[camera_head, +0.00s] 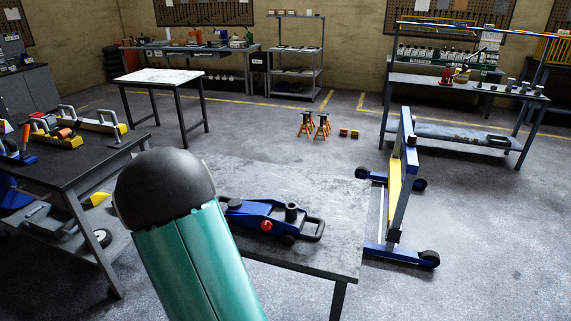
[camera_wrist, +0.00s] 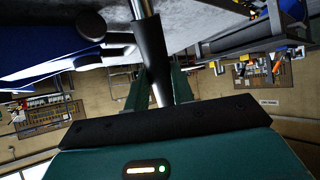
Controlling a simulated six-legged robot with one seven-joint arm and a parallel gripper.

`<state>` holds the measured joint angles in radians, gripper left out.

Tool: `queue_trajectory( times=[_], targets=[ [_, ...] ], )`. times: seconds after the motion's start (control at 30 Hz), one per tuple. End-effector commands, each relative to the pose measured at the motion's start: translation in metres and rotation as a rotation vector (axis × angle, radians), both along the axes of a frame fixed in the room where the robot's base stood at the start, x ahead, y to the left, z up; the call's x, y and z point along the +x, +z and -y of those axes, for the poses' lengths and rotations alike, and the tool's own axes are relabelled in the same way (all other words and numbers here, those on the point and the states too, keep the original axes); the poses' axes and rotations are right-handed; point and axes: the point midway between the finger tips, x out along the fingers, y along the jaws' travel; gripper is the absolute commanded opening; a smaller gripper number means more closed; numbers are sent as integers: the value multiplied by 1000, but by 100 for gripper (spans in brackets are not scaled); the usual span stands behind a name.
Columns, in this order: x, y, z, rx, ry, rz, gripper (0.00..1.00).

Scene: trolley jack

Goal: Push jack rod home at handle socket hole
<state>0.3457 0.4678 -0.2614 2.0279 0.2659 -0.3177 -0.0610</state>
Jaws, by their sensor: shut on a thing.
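The blue jack (camera_head: 262,217) lies on the grey table, with a red round part on its side and a black upright cylinder (camera_head: 291,211) near its right end. In the wrist view, part of a blue body (camera_wrist: 45,55), seemingly the jack, is at the upper left. My gripper (camera_wrist: 161,80) is shut on the jack rod (camera_wrist: 150,45), which has a black sleeve and a bare steel length. The rod runs up out of the wrist picture, so its far end is hidden. I cannot tell where the socket hole is. My arm hides the rod and gripper in the head view.
The grey table (camera_head: 335,195) has bare room behind and right of the jack. A blue and yellow wheeled frame (camera_head: 397,190) stands close at its right. A dark bench (camera_head: 75,160) with tools stands at the left. Orange stands (camera_head: 314,125) are on the floor behind.

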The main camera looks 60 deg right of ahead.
Motion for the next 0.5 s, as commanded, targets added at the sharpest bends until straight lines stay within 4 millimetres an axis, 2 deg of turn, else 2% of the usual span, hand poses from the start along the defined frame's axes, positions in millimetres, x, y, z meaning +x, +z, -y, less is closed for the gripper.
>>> queue_trajectory(
  times=[0.03,0.2,0.4,0.5],
  targets=[
    [-14,13,21,-41,-48,41,0],
    [-67,56,82,-186,-211,159,0],
    [-146,106,139,-347,-408,244,0],
    [-187,128,159,-419,-500,266,0]
  ],
)
